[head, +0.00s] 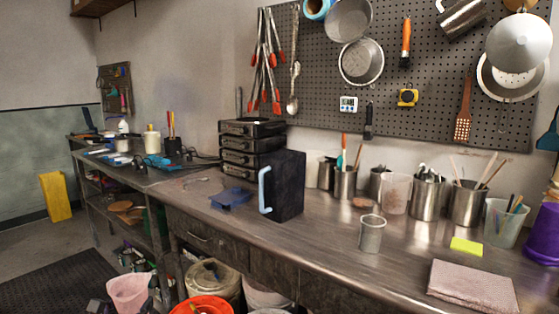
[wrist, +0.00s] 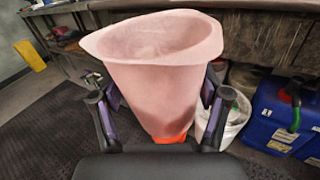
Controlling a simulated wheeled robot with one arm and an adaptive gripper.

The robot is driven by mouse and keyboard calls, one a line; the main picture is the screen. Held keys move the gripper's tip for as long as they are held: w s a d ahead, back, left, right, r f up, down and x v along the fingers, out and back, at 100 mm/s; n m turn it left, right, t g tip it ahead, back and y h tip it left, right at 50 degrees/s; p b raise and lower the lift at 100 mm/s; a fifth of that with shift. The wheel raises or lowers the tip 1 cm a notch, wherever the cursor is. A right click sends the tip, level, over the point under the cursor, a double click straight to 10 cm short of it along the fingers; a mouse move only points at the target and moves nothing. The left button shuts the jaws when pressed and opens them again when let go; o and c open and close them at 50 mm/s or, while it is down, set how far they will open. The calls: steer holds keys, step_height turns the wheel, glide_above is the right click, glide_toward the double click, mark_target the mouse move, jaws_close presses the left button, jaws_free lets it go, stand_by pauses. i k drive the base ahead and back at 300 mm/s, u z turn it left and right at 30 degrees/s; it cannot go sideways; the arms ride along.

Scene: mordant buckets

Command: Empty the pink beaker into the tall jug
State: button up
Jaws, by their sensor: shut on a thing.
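The pink beaker (head: 130,291) is low in the head view, at the bottom left, in front of the bench. It fills the middle of the wrist view (wrist: 155,75), its wide mouth up and its spout to the left. My gripper (wrist: 158,98) is shut on its sides, one finger on each side. I see a pale pink inside, but cannot tell how much it holds.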

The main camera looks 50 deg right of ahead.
mark_target(282, 176)
steer(key=z, duration=0.45)
steer(key=i, duration=1.5)
steer(key=u, duration=0.45)
